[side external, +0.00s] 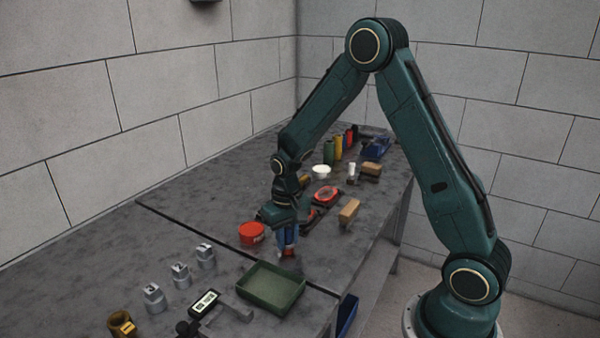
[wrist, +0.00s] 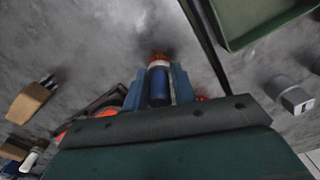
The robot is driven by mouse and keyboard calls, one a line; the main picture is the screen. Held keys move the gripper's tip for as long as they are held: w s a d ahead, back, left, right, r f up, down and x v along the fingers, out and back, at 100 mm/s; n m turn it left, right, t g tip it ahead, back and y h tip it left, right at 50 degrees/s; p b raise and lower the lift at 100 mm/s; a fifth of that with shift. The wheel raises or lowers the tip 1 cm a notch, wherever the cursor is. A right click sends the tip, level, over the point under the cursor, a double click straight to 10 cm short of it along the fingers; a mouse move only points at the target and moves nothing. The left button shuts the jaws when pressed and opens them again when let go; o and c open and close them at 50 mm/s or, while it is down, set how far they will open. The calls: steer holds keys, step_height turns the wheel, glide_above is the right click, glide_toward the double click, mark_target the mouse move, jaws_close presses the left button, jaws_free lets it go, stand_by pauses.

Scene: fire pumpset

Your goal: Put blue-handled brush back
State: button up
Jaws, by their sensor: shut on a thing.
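The blue-handled brush (side external: 286,238) is in my gripper (side external: 288,226), upright over the grey table just beyond the green tray. Its lower end looks red and white, and I cannot tell whether it touches the table. In the wrist view, my gripper (wrist: 157,87) is shut on the blue handle of the brush (wrist: 159,84), one finger on each side. White and orange-red parts show beyond the fingertips.
A green tray (side external: 252,290) lies in front, and a red round container (side external: 252,233) is close left of my gripper. Numbered grey weights (side external: 180,275) and a brown cup (side external: 122,324) stand at front left. Wooden blocks (side external: 349,212), a red disc (side external: 326,194) and several bottles (side external: 338,148) are farther back.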

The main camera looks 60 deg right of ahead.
steer(key=o, duration=1)
step_height(320, 180, up, 11)
steer(key=shift+f, duration=0.2)
steer(key=shift+r, duration=0.8)
